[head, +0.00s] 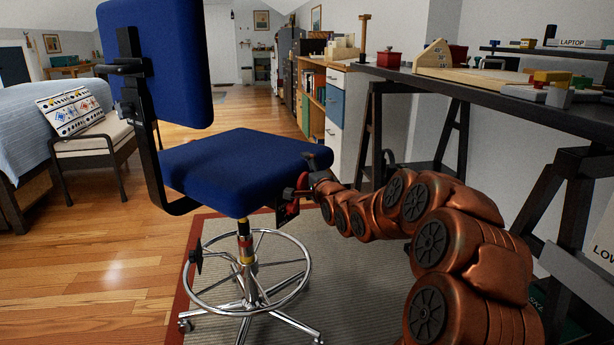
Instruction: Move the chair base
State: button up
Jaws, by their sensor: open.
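The chair has a blue seat (236,166) and a blue backrest (163,62) on a dark bracket. Its base (247,283) is a chrome star foot with casters and a round foot ring, standing on the rug. My gripper (288,203) is open, at the right side of the seat near its front edge, above the base. The seat edge partly hides the fingers, and I cannot tell whether they touch the chair. My copper-coloured arm reaches in from the lower right.
A grey rug (350,262) with a red border lies under the chair. A black desk (460,82) on trestle legs (545,195) stands at the right, close to my arm. A bed (45,125) and a cushioned seat (98,138) stand at the left. Wooden floor (95,270) is clear at the lower left.

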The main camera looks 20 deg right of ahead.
jog(key=c, duration=1.8)
jog(key=shift+o, duration=0.2)
jog(key=shift+d+p, duration=0.1)
jog(key=shift+p, duration=0.2)
